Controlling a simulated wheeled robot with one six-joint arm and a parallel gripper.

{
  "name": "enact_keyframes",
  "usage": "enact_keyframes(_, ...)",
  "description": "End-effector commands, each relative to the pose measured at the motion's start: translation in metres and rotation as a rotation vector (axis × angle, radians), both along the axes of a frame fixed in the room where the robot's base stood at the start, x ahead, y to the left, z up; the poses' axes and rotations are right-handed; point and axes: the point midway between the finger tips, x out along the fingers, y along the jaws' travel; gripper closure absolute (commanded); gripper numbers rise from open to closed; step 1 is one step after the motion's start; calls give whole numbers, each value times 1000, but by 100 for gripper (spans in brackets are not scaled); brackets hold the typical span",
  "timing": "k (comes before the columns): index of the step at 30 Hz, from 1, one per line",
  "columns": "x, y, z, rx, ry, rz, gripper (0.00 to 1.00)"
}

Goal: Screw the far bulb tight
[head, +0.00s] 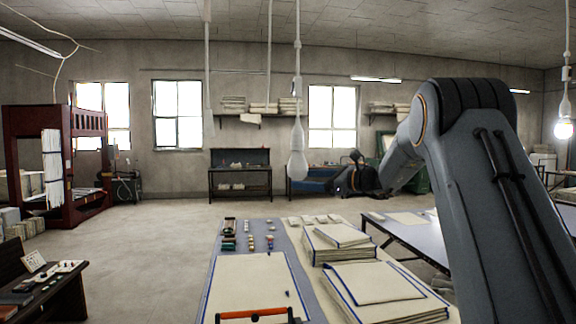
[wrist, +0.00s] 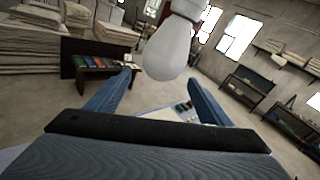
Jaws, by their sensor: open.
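An unlit white bulb (head: 298,165) hangs from a cord and socket near the middle of the head view. My gripper (head: 350,178) is to its right there, apart from it in the picture. In the wrist view a large unlit white bulb (wrist: 168,48) hangs upright, with its rounded lower end just above the gap between my open fingers (wrist: 160,80). The fingers are spread and hold nothing. A lit bulb (head: 564,130) hangs at the right edge of the head view. I cannot tell how deep any bulb sits in its socket.
Other hanging cords (head: 208,70) come down from the ceiling. A worktable (head: 210,290) with cloth stacks (head: 345,248) and small items lies below. A red rack (head: 35,150) stands at the left. The floor at the middle left is clear.

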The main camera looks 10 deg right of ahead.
Motion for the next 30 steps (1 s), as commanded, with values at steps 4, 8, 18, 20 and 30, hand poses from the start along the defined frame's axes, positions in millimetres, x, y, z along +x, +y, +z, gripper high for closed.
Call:
enact_keyframes(4,-1,5,22,75,2,19,27)
enact_keyframes(8,4,12,26,92,3,24,27)
enact_keyframes(18,36,50,26,90,4,25,27)
enact_keyframes(20,41,55,26,89,3,25,27)
enact_keyframes(30,51,64,24,89,3,23,27)
